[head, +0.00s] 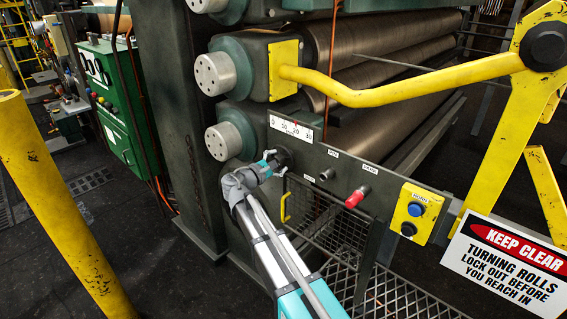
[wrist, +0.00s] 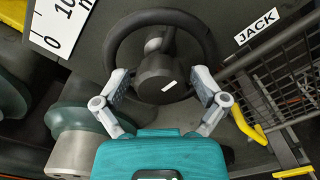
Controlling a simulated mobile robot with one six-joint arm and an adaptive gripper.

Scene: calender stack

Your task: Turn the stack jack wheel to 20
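The jack wheel (wrist: 201,38) is a black handwheel with a dark hub (wrist: 160,80) and a small white mark; it fills the upper middle of the wrist view, beside the JACK label (wrist: 256,27). In the head view the wheel (head: 285,157) is small and partly hidden by my gripper (head: 268,163). My gripper (wrist: 162,84) faces the wheel, its two fingers spread on either side of the hub, overlapping the rim in the picture. I cannot tell whether they touch it. The white scale (head: 291,129), numbered 0 to 30, sits above the wheel; its reading is too small to tell.
A red knob (head: 355,198) and a dark knob (head: 326,175) sit right of the wheel. A mesh guard (head: 335,235) with a yellow handle (head: 284,207) lies below. A yellow bar (head: 400,92) crosses above; a yellow post (head: 55,200) stands left. Steel rolls (head: 385,40) run behind.

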